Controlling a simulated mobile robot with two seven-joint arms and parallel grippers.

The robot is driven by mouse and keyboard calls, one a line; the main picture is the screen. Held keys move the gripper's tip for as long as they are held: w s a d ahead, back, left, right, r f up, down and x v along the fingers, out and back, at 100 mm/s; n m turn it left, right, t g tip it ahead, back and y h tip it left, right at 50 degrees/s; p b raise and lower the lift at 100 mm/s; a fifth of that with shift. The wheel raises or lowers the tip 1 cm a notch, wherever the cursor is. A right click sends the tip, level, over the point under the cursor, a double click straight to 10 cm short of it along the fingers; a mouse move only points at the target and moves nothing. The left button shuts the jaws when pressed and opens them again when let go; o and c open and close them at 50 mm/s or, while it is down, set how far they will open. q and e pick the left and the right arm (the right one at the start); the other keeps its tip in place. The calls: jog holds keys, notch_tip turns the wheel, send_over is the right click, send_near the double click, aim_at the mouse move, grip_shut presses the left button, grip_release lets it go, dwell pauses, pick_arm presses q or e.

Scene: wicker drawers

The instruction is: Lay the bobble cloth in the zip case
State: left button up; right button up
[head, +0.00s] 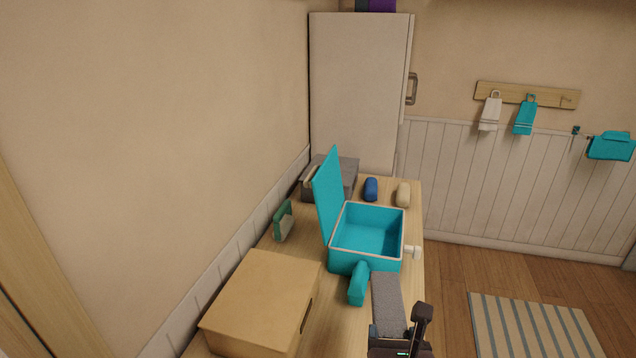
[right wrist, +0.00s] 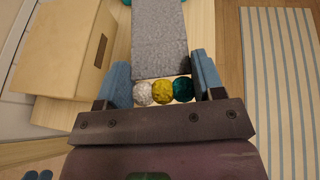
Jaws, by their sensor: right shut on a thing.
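The zip case (head: 367,268) is a teal box with a pale rim. It stands on the wooden top with its lid raised on the left, and its inside looks empty. The bobble cloth (head: 388,297) is a flat grey strip just in front of the case, at its near right. In the right wrist view the cloth (right wrist: 160,40) has white, yellow and teal bobbles at its near end. My right gripper (head: 398,328) is shut on that end, its fingers (right wrist: 162,76) on either side of the bobbles.
A teal item (head: 358,284) stands close in front of the case. A tan box (head: 262,300) is at the near left, and a green-and-beige object (head: 283,222) is by the wall. Blue (head: 371,189) and beige (head: 403,194) rolls and a grey box (head: 340,180) are behind the case.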

jog(key=w+d+n+y+b, duration=0.1)
jog(key=w+d, duration=0.2)
jog(key=d, duration=0.4)
jog(key=shift+w+d+r+b, duration=0.35)
jog(key=shift+w+r+b, duration=0.05)
jog(key=shift+r, duration=0.05)
jog(key=f, duration=0.2)
jog(key=s+f, duration=0.1)
jog(key=f, duration=0.1)
jog(key=shift+f, duration=0.4)
jog(key=shift+c, duration=0.4)
jog(key=shift+s+f, duration=0.15)
jog(key=shift+f, duration=0.2)
